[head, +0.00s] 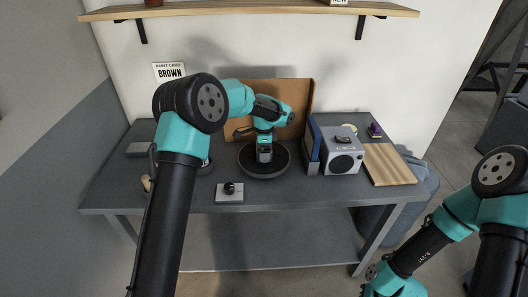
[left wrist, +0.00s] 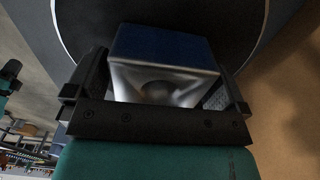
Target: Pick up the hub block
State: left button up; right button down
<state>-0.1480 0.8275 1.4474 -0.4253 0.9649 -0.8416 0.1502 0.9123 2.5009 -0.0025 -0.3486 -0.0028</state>
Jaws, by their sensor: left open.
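A block with a dark blue face and a shiny silver face with a round dark hollow, which I take for the hub block (left wrist: 165,80), shows in the left wrist view. It lies between the two black fingers of my left gripper (left wrist: 160,92). The fingers are open, one on each side of it; I cannot tell whether either touches it. In the head view my left gripper (head: 264,153) points down over the dark round turntable (head: 250,172) and largely hides the block. My right arm is at the lower right; its gripper is out of view.
A brown cardboard backdrop (head: 297,95) stands behind the turntable. To the right are a blue panel (head: 314,145), a grey box with a round black front (head: 342,150) and a wooden board (head: 390,167). A pale plate with a black knob (head: 229,196) lies at the front of the grey table (head: 300,192).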

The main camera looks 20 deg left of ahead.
pick_arm(q)
jog(key=c, duration=1.1)
jog(key=shift+r, duration=0.15)
jog(key=shift+r, duration=1.25)
jog(key=shift+s+d+r, duration=0.15)
jog(key=shift+s+r, duration=0.2)
jog(key=shift+r, duration=0.15)
jog(key=s+d+r, duration=0.1)
jog(key=s+d, duration=0.3)
jog(key=s, duration=1)
jog(key=shift+s+r, duration=0.15)
jog(key=shift+s, duration=0.2)
